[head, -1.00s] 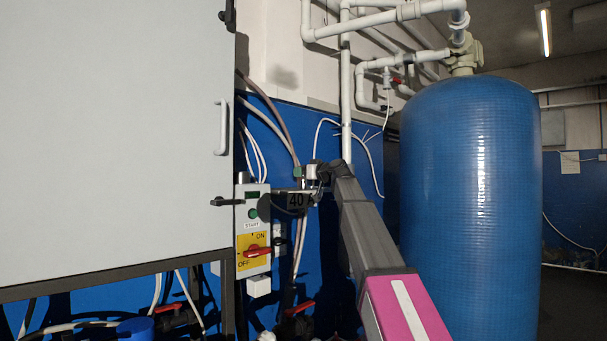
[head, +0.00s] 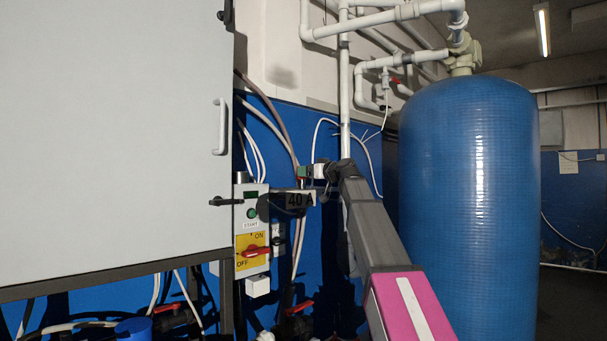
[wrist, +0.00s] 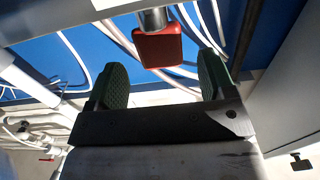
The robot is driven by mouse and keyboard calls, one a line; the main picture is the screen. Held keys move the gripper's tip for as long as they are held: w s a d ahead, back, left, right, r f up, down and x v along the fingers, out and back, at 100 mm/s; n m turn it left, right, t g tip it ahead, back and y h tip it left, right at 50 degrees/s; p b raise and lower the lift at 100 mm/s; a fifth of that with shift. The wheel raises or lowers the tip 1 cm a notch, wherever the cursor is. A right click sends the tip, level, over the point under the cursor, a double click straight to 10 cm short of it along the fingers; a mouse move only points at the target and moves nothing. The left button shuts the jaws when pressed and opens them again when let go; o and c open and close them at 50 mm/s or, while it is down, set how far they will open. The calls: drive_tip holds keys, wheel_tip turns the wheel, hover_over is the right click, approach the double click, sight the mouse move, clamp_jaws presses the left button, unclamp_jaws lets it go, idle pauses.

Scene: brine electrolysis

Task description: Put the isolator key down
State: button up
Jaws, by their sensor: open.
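A red block on a grey metal stem, which looks like the isolator key (wrist: 158,46), shows in the wrist view. It lies just beyond the fingertips, and its stem runs up out of the picture. My gripper (wrist: 162,75) is open, with one green-padded finger on each side and a visible gap to the red block. I cannot make out the key in the head view.
A switch box with a red handle (head: 257,251) on a yellow ON/OFF plate stands left of my gripper. A large grey cabinet (head: 110,140) fills the left. A blue tank (head: 470,200) stands close on the right. Loose cables and pipes hang behind.

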drive_tip(key=v, duration=0.8)
idle(0.7)
